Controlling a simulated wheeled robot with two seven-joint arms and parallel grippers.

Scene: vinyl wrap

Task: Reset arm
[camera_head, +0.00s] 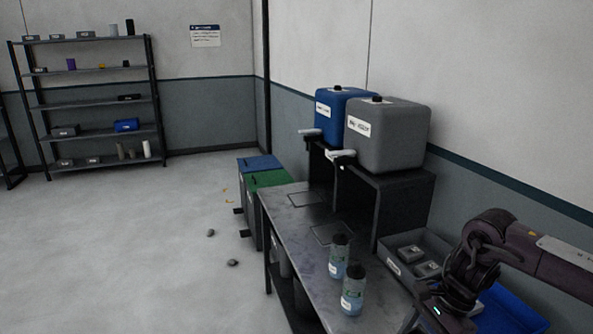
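My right arm comes in from the right edge and bends down at the lower right. The hand end of it, with my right gripper (430,317), sits low at the bottom edge of the view. Its fingers are dark and partly cut off, so I cannot tell whether they are open or shut. It is to the right of two spray-type bottles (353,291) (339,257) that stand upright on the grey workbench (290,215), apart from it. My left arm and gripper are not in view.
A blue canister (340,113) and a grey canister (388,137) with taps stand on a dark stand (405,200). A grey tray (405,268) and a blue bin (515,312) are near my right arm. Green (268,180) and blue (258,163) bins stand beyond the bench. Floor at left is mostly clear.

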